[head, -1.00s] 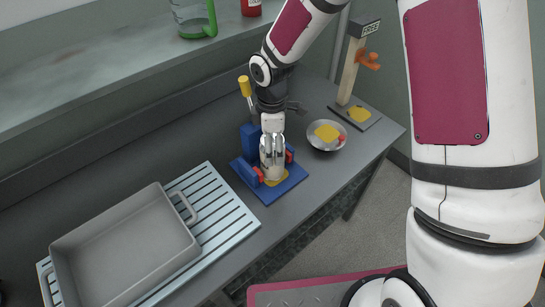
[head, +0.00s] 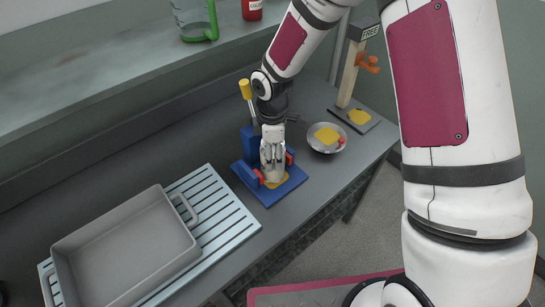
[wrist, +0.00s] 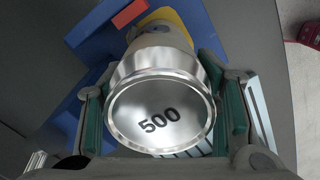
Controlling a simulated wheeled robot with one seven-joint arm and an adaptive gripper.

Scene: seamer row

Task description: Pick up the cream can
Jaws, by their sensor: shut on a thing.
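The cream can (wrist: 160,110) has a shiny metal end marked "500" facing the wrist camera and a cream body beyond it. In the head view the can (head: 274,174) is upright at the blue seamer stand (head: 283,192), over its yellow pad. My gripper (head: 273,162) comes down from above and is shut on the can. In the wrist view its green-padded fingers press the can from both sides. Whether the can's base touches the pad is hidden.
The seamer's yellow-knobbed lever (head: 245,89) and red blocks stand close to the can. A bowl (head: 341,147) with yellow and red bits lies right. A grey tray (head: 65,243) on a slatted rack (head: 236,221) lies left.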

